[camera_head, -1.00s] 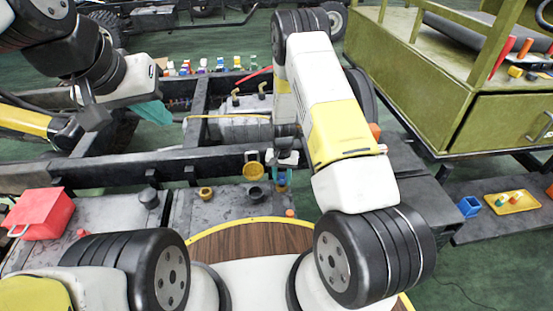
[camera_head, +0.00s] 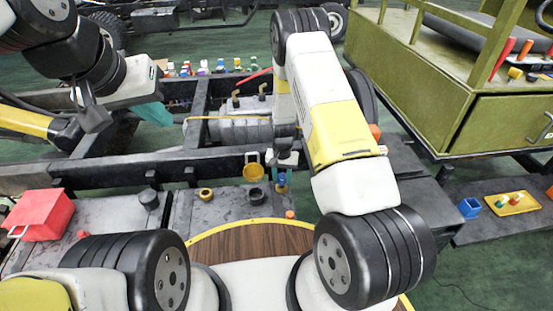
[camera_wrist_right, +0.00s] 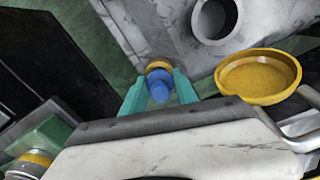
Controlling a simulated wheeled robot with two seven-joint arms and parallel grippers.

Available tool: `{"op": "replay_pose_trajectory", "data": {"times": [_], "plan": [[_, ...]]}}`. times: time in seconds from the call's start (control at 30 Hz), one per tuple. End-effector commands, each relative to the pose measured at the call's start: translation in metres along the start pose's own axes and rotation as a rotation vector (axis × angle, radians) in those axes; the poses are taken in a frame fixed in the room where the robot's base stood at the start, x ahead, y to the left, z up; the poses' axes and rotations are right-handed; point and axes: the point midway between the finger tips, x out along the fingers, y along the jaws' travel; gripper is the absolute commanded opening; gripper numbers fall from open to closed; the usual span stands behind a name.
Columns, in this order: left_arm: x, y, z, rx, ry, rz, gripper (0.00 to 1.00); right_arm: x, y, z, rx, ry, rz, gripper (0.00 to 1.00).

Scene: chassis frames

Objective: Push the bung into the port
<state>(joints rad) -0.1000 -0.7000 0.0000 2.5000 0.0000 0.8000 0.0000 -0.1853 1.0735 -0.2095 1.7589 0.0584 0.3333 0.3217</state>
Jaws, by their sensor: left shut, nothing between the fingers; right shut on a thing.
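My right gripper (camera_head: 281,178) is shut on the blue bung (camera_head: 282,183) near the dark frame rail. In the right wrist view its teal fingers (camera_wrist_right: 159,92) hold the blue bung (camera_wrist_right: 159,88) from both sides. A brass-yellow ring (camera_wrist_right: 158,65) lies just beyond the bung, in line with it; I cannot tell whether this is the port or whether the bung is inside it. My left gripper (camera_head: 154,114) is shut and empty, raised over the left part of the chassis, with teal fingers showing.
A yellow open cap (camera_head: 252,164) and a dark round neck (camera_head: 256,196) are beside the right gripper. A yellow ring (camera_head: 206,193) sits on the grey tank top. A red box (camera_head: 40,213) stands at left. A blue cup (camera_head: 468,207) and yellow tray (camera_head: 511,203) are at right.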

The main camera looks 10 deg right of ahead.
Motion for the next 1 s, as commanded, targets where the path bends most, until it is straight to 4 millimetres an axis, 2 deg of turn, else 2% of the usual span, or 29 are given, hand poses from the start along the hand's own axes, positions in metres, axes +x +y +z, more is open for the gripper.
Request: {"op": "replay_pose_trajectory", "data": {"times": [0.63,1.0], "plan": [[0.0000,0.0000,0.0000,0.000,0.000,0.000,0.00,0.0007,0.0000,0.0000,0.000,0.000,0.000,0.00],[0.0000,0.0000,0.0000,0.000,0.000,0.000,0.00,0.0093,0.0000,0.0002,0.000,-0.001,0.000,0.00]]}}
